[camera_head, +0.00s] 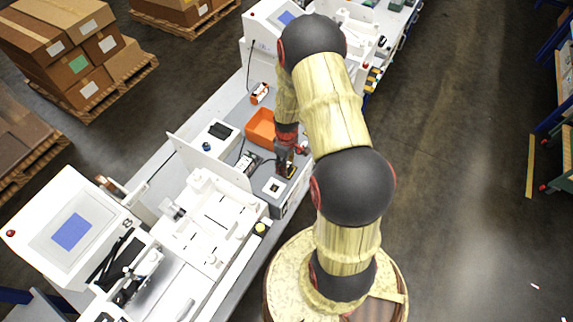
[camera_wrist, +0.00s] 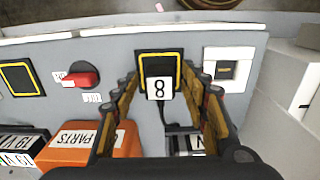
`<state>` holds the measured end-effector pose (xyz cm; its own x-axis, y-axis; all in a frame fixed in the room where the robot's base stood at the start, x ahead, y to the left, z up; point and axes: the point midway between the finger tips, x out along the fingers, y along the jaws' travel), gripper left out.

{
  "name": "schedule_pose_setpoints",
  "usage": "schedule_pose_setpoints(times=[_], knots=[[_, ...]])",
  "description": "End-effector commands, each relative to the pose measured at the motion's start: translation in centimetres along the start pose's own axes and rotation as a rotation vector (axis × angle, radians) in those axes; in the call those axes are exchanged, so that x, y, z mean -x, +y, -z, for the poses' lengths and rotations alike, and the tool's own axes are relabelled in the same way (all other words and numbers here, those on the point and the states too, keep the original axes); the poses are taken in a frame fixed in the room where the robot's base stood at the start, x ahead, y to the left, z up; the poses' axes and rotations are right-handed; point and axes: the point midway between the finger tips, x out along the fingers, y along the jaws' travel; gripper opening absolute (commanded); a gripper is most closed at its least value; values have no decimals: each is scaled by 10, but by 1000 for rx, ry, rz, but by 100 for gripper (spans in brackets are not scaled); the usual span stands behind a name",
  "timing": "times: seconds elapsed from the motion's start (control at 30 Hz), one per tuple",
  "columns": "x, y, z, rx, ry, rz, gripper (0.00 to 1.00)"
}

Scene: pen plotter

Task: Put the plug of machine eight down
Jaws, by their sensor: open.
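The plug of machine eight, with a white label "8" (camera_wrist: 158,89), is at a black pad with a yellow outline (camera_wrist: 158,55) in the wrist view. Its dark cable runs down from it in the picture. My gripper (camera_wrist: 161,80) is open, one finger on each side of the plug, with gaps visible between them. A white socket (camera_wrist: 228,70) right of the pad has no plug in it. In the head view my gripper (camera_head: 284,168) is over the grey bench box; the plug is hard to make out there.
A red rotary switch (camera_wrist: 82,78) and a second yellow-outlined pad (camera_wrist: 20,78) lie left of the plug. An orange PARTS bin (camera_wrist: 90,143) is close to the left finger. The machine marked 8 (camera_head: 70,215) stands at lower left in the head view.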

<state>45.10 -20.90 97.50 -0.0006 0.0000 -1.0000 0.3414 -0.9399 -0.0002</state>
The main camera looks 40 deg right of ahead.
Motion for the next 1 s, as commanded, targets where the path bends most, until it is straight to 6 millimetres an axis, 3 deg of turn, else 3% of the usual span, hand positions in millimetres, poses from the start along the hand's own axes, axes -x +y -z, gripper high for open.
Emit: schedule_pose_setpoints(times=[0.37,0.8,1.0], knots=[[10,1,1,0,2,-2,45],[94,1,1,0,3,-3,45],[117,0,0,0,1,-1,45]])
